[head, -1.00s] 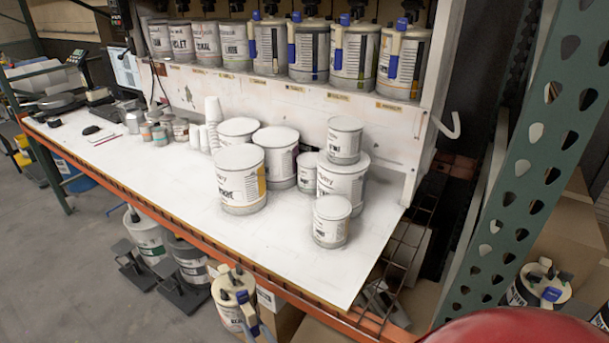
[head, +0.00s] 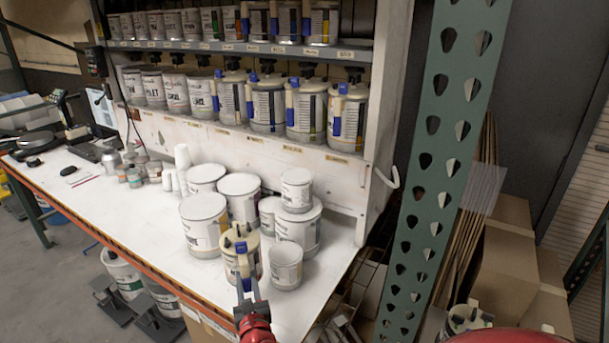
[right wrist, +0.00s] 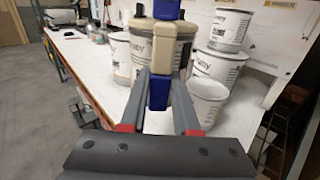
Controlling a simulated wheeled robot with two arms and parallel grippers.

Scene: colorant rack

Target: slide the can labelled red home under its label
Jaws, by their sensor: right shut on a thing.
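My right gripper (head: 244,287) is shut on the beige and blue handle of a pale can (head: 240,264). In the right wrist view its grey fingers (right wrist: 161,100) close on the handle (right wrist: 161,62), and the can (right wrist: 141,58) stands upright behind it, partly hidden. The wording on the held can is too small or covered to read. In the head view it appears in front of the cans on the bench. The rack has a lower shelf (head: 262,143) and an upper shelf (head: 215,46) with small labels. The upper shelf's right end looks bare. My left gripper is not in view.
Several loose cans stand on the white bench (head: 110,220), including a small can (head: 286,267) just right of the held one and a stacked can (head: 296,190). A perforated green post (head: 425,170) and a white hook (head: 386,178) are at the right.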

